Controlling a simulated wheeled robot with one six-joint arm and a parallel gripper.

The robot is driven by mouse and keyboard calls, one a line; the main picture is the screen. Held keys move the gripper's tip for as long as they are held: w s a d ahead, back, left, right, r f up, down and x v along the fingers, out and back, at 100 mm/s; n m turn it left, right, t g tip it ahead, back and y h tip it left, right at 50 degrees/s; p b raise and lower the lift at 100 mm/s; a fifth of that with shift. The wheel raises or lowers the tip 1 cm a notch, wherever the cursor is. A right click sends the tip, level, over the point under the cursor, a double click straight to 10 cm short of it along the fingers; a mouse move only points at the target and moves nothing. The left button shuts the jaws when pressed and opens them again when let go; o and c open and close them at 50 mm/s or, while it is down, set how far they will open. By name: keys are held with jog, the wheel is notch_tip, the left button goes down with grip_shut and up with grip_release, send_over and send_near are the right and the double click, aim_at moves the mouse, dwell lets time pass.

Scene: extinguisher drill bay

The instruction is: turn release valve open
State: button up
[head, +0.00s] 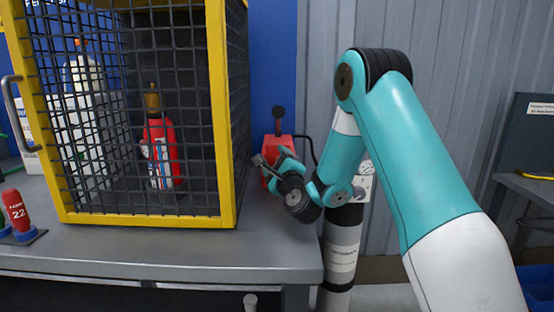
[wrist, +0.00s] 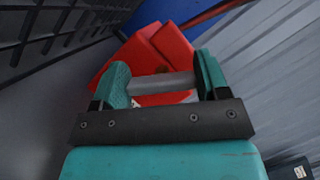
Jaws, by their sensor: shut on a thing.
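The release valve appears to be the red box-like body (head: 279,146) standing on the bench just right of the cage. It also shows in the wrist view (wrist: 142,50), beyond my fingers. A grey bar-shaped handle (wrist: 162,84) lies across between my two teal fingers, in front of the red body. My gripper (wrist: 163,80) is shut on this handle. In the head view my gripper (head: 278,160) is at the front of the red body and hides part of it. The handle's turn angle is hard to judge.
A yellow-framed mesh cage (head: 228,125) stands close left of my gripper, with a red extinguisher (head: 163,140) inside. A red object marked 22 (head: 15,209) is at far left. A striped post (head: 341,250) stands by the bench's right end. The bench (head: 190,245) front is clear.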

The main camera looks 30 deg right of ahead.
jog(key=o, duration=0.9)
jog(key=shift+o, duration=0.2)
jog(key=shift+s+a+f+b, duration=0.1)
jog(key=shift+s+f+b, duration=0.35)
jog(key=shift+b, duration=0.5)
jog(key=b+v, duration=0.5)
jog(key=shift+s+r, duration=0.1)
jog(key=shift+s, duration=0.1)
jog(key=shift+s+a+r+b, duration=0.1)
jog(key=shift+s+a+b, duration=0.1)
jog(key=shift+s+b, duration=0.35)
